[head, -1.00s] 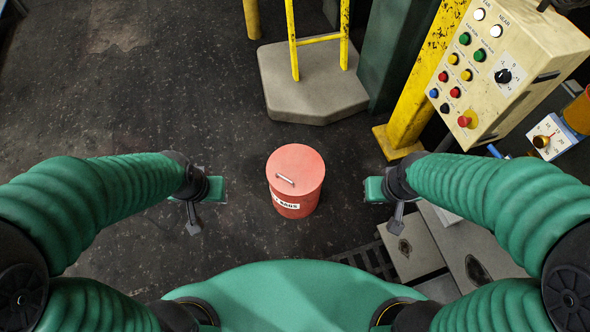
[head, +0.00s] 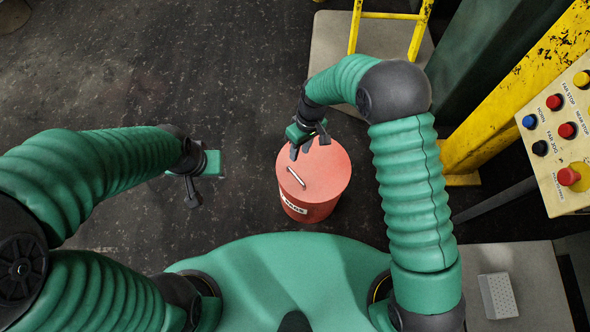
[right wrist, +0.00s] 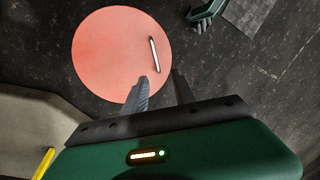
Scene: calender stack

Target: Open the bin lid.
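A red round bin (head: 310,211) with a white label stands on the dark floor in front of me in the head view. Its flat red lid (head: 325,170) is on, with a small metal handle (head: 296,177) on top. My right gripper (head: 308,152) is over the far edge of the lid, apart from the handle. In the right wrist view its two fingers (right wrist: 163,88) are spread and empty, beside the lid (right wrist: 115,60) and short of the handle (right wrist: 154,54). My left gripper (head: 192,200) hangs left of the bin; its finger opening is unclear.
A yellow frame on a pale base (head: 330,45) stands at the back. A yellow post (head: 500,105) and a cream button panel (head: 570,140) are at the right. A pale block (head: 497,296) lies at the lower right. The floor left of the bin is clear.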

